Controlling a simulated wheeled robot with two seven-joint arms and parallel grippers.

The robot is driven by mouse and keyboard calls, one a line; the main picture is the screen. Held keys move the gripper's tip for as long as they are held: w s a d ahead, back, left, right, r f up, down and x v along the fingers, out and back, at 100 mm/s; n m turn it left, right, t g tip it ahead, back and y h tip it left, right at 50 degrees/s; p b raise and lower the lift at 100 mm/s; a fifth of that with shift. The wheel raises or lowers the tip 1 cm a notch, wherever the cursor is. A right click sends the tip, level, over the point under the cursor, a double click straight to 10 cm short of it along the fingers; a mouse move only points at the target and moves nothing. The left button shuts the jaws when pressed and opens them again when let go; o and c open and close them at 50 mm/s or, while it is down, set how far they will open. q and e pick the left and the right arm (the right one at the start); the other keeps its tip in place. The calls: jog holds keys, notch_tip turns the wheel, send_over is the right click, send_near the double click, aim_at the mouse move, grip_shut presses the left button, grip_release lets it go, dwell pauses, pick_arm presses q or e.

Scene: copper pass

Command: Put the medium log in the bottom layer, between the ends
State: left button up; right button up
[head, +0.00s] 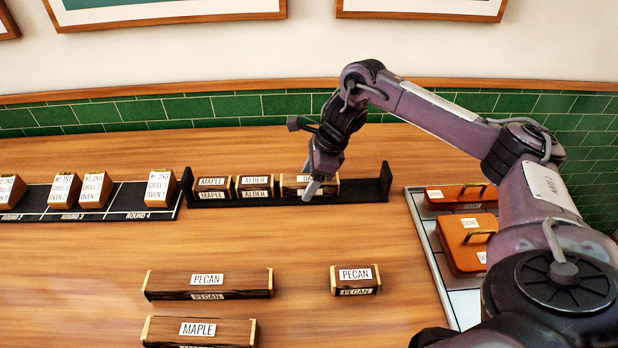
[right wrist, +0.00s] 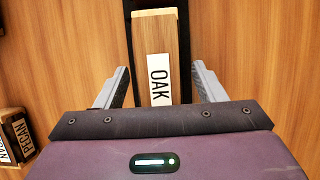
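The oak log (head: 291,186), wooden with a white OAK label, lies in the black rack (head: 358,190), right of two shorter logs. It looks longer than those two. The rack has an upright wall at each end. My right gripper (head: 316,188) is over the oak log and hides part of it in the head view. In the right wrist view the oak log (right wrist: 156,50) runs between the two open fingers of my right gripper (right wrist: 160,82), with a gap on each side. My left gripper is not in view.
A maple log (head: 211,188) and an alder log (head: 254,187) stand in the rack's left part. Long pecan (head: 225,284) and maple (head: 200,330) logs and a short pecan log (head: 355,279) lie in front. Lidded orange containers (head: 465,240) stand right; labelled blocks (head: 95,190) left.

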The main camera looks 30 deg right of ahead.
aim_at(309, 178)
jog(key=shift+d+r, duration=0.1)
jog(key=shift+r, duration=0.25)
jog(key=v, duration=0.2)
jog(key=shift+d+r, duration=0.15)
jog(key=shift+r, duration=0.1)
jog(key=p+v, duration=0.4)
jog(key=v, duration=0.4)
jog(key=shift+s+r, duration=0.25)
jog(key=shift+r, duration=0.1)
